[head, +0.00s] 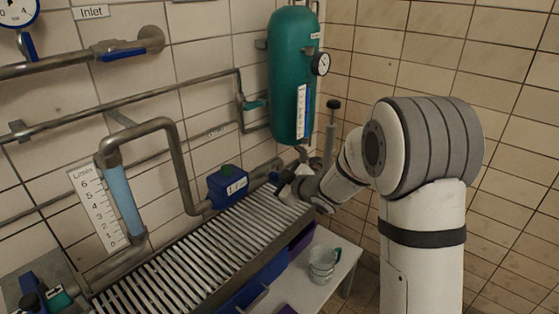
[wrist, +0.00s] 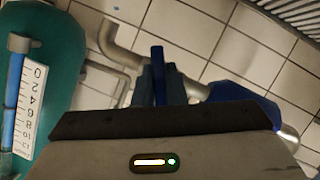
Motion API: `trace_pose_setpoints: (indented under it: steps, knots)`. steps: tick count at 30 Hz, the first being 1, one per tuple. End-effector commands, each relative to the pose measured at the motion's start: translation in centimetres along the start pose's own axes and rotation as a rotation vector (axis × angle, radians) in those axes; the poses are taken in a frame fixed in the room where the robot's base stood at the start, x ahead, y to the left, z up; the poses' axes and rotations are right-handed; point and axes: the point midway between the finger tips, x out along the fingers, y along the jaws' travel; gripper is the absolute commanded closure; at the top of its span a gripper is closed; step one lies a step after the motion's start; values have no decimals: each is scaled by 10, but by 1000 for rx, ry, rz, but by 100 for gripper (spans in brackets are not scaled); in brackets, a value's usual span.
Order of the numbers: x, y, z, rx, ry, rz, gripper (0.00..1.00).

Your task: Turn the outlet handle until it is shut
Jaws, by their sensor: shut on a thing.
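The outlet handle is a narrow blue lever (wrist: 158,75), seen in the wrist view standing upright in the picture between my fingers. My gripper (wrist: 159,84) is shut on it, with a grey-blue finger on each side. In the head view my gripper (head: 284,182) is at the pipe near the wall, right of the blue box and below the green tank. There the lever is mostly hidden by my gripper, so its angle to the pipe is hard to tell.
The green tank (head: 293,75) with a gauge (head: 321,64) stands close above my gripper. A blue box with a green top (head: 229,187) is to the left. A slatted grate (head: 200,255) lies below. A metal jug (head: 322,264) stands on a low white bench. The inlet handle (head: 124,54) is upper left.

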Motion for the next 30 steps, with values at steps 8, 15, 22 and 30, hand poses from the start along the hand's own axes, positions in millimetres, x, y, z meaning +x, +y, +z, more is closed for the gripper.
trace_pose_setpoints:
  steps: [8, 15, 22, 30]
  knots:
    - [-2, 2, -6, 231, -4, -100, 100]
    - [-2, 1, -3, 381, -3, -161, 100]
    - [0, -1, -1, 463, -2, -196, 100]
    - [0, -3, 0, 496, -1, -210, 100]
